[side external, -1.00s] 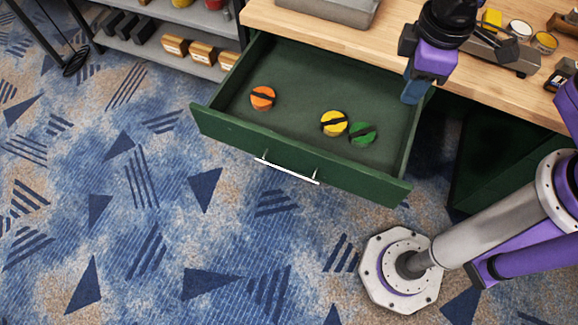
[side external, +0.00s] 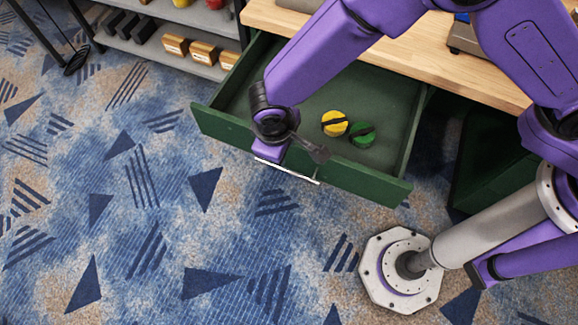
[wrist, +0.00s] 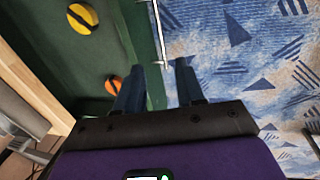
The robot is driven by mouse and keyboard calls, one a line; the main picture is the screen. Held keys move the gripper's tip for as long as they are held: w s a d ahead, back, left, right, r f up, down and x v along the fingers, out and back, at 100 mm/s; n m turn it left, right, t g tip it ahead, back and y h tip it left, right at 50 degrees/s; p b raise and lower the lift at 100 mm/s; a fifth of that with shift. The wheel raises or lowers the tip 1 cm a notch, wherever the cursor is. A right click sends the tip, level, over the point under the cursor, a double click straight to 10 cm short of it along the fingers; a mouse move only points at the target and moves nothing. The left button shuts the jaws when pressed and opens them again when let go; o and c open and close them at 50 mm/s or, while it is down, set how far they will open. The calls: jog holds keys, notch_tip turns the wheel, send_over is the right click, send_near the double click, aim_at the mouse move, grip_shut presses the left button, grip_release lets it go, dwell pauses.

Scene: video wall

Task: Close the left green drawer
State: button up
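The green drawer (side external: 365,184) stands pulled out from under the wooden desk, with a white bar handle (side external: 302,175) on its front. My gripper (side external: 268,155) is at the drawer's front panel, by the left end of the handle. In the wrist view my gripper (wrist: 161,76) has its two dark blue fingers apart. The drawer front and handle (wrist: 157,35) run toward the gap between them; I cannot tell whether they touch. Inside the drawer lie a yellow item (side external: 334,123), a green item (side external: 362,134) and an orange item (wrist: 113,85), which my arm hides in the side view.
The wooden desktop (side external: 440,70) is above the drawer. A grey shelf (side external: 165,45) with boxes stands at the upper left. A dark green cabinet part (side external: 490,150) is under the desk at right. Patterned carpet (side external: 130,230) in front of the drawer is clear.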

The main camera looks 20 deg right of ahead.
aim_at(290, 171)
jog(key=f, duration=0.5)
jog(key=w+d+f, duration=0.1)
jog(key=f, duration=0.4)
jog(key=w+d+f, duration=0.1)
jog(key=f, duration=0.5)
jog(key=shift+w+d+f, duration=0.1)
jog(key=shift+w+d, duration=0.05)
grip_shut()
